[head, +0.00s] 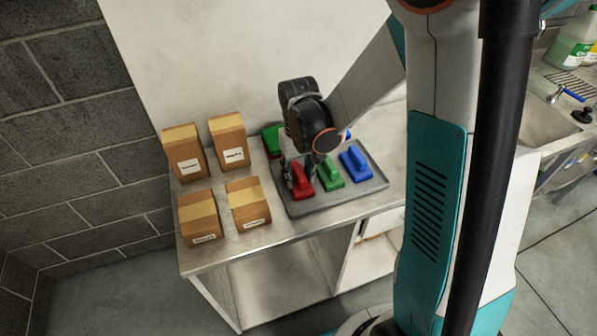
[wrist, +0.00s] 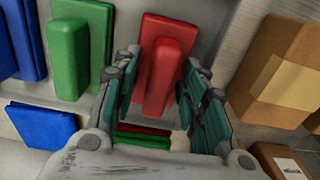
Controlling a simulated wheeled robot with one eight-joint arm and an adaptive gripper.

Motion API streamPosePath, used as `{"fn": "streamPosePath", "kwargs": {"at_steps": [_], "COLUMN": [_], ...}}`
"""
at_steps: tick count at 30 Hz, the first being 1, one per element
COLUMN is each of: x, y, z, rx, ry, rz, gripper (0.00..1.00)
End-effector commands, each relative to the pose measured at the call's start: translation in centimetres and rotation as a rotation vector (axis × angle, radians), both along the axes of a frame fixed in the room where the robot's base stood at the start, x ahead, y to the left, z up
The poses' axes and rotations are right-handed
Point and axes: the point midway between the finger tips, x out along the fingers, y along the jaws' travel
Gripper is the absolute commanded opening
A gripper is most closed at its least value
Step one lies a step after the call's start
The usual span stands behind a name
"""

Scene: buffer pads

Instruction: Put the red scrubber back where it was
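A red scrubber (head: 302,181) with a raised handle sits at the front left of the grey tray (head: 308,208). It also shows in the wrist view (wrist: 165,52). My gripper (head: 293,168) is down at this scrubber. In the wrist view its fingers (wrist: 161,72) are apart, one on each side of the red handle, with a gap visible at the left. Green (head: 331,175) and blue (head: 356,164) scrubbers stand to its right.
Several cardboard boxes (head: 205,218) stand left of the tray on the table (head: 272,238), close to my gripper's side. A wall is behind. A sink (head: 545,120) with a bottle (head: 572,40) is at the right. A narrow table strip in front of the tray is clear.

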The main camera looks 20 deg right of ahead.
Motion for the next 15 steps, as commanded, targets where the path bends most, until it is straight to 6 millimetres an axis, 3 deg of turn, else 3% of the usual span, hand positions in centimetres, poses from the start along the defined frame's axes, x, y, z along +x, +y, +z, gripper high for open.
{"fn": "streamPosePath", "kwargs": {"at_steps": [8, 15], "x": [0.0, 0.0], "y": [0.0, 0.0], "z": [0.9, 5.6], "rx": [0.000, 0.000], "ry": [0.000, 0.000], "rz": [0.000, 0.000], "gripper": [0.40, 0.40]}}
